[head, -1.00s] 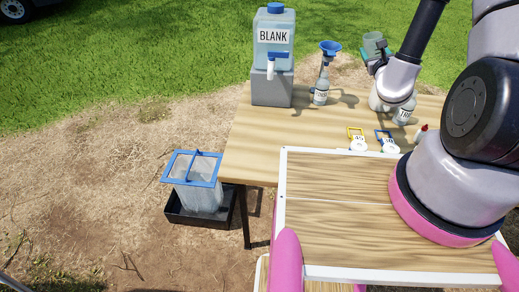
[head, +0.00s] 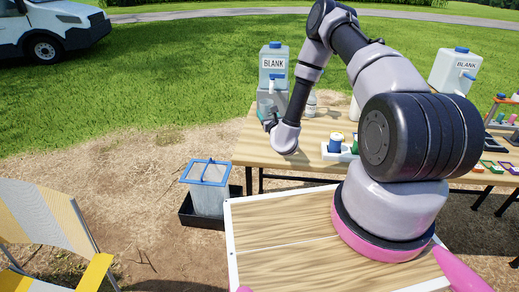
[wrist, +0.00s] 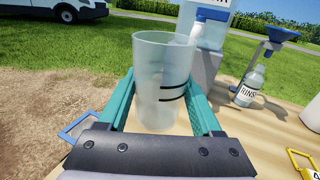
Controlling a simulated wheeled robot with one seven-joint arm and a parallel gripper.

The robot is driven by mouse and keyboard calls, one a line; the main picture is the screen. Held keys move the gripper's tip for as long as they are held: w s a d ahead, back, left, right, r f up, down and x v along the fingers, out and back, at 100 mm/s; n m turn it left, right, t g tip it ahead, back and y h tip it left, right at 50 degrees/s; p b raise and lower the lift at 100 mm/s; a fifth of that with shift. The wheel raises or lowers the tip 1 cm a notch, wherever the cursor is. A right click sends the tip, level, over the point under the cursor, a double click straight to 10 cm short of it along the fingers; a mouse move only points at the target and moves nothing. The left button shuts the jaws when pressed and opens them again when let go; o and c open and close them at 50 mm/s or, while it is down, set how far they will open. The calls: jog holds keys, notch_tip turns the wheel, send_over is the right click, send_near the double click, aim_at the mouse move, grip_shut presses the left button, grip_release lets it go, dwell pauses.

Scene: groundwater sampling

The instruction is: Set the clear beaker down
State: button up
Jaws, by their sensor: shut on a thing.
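The clear beaker (wrist: 160,55) is upright between the teal fingers of my gripper (wrist: 161,84), which is shut on it. It looks empty, with dark lines on its side. In the head view my gripper (head: 268,122) is at the table's far left end, beside the BLANK jug (head: 274,62) on its grey stand; the beaker is small and hard to make out there. In the wrist view the jug's white spigot (wrist: 192,28) is just behind and right of the beaker's rim. I cannot tell the gap between the beaker's base and the wooden table (head: 305,135).
The RINSE bottle (wrist: 249,85) with a blue funnel (wrist: 281,34) stands right of the jug. A blue-framed mesh basket (head: 208,188) sits in a black tray beside the table's left end. Several containers and a second BLANK jug (head: 456,68) stand farther right.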

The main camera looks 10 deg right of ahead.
jog(key=f, duration=0.2)
jog(key=a+f, duration=0.1)
jog(key=f, duration=0.2)
jog(key=w+f, duration=0.1)
jog(key=f, duration=0.1)
jog(key=shift+a+f, duration=0.3)
jog(key=shift+a, duration=0.1)
jog(key=shift+d+f, duration=0.1)
jog(key=shift+f, duration=2.15)
jog(key=shift+f+m, duration=0.1)
jog(key=shift+m, duration=0.2)
jog(key=o, duration=1.5)
